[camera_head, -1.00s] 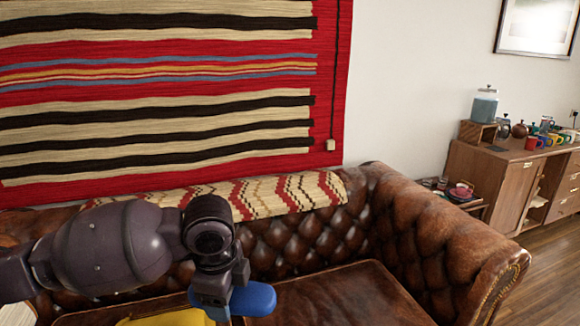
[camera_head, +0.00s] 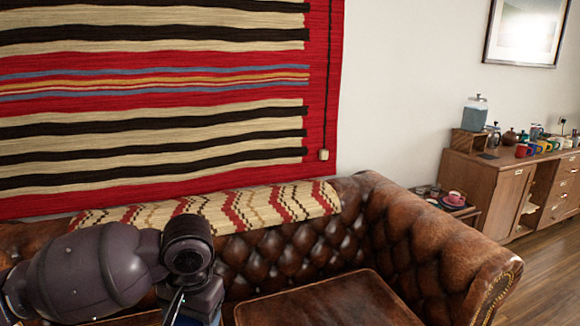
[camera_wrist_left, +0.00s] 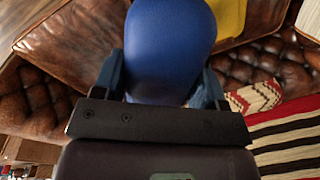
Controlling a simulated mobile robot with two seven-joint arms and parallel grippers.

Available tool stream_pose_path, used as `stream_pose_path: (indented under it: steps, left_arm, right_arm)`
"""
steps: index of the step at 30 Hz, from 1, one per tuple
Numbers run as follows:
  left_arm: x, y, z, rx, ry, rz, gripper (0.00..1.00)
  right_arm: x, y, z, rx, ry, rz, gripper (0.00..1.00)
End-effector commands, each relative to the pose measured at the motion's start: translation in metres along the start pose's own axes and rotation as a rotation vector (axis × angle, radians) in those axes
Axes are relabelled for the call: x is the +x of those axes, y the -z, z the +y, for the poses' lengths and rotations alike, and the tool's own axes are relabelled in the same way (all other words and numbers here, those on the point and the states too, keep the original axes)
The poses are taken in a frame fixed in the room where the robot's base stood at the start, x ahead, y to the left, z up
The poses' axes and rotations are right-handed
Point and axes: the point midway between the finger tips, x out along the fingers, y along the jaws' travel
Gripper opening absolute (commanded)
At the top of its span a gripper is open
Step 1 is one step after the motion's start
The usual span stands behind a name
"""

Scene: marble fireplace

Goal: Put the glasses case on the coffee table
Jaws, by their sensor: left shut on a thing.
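A blue glasses case (camera_wrist_left: 170,45) fills the top middle of the left wrist view. My left gripper (camera_wrist_left: 160,78) is shut on it, with one finger on each side. In the head view my left gripper (camera_head: 190,305) is at the bottom edge, in front of the sofa, and the case is mostly cut off there. I see no coffee table in either view. My right gripper is in neither view.
A brown leather sofa (camera_head: 330,300) with a patterned throw (camera_head: 270,208) lies ahead. A yellow item (camera_wrist_left: 229,14) shows in the wrist view. A wooden sideboard (camera_head: 480,182) with several mugs stands at the right, with free wood floor (camera_head: 545,262) before it.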

Motion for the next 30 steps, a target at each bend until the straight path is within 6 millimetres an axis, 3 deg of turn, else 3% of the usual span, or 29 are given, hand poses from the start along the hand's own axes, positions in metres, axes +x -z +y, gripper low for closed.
stream_pose_path:
  steps: [4, 15, 25, 30]
  left_arm:
    - [0.019, -0.018, -0.015, -0.198, 0.0, -0.031, 0.41]
    - [0.047, -0.04, -0.025, -0.231, -0.001, -0.031, 0.41]
    - [0.044, -0.039, -0.023, -0.217, -0.001, -0.026, 0.41]
    - [0.027, -0.037, -0.006, -0.131, -0.002, -0.013, 0.41]
  right_arm:
    - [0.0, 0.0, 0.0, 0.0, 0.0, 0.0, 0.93]
    - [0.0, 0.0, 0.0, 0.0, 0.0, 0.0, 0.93]
    - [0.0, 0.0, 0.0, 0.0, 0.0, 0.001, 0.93]
    - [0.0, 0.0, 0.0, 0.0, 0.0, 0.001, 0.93]
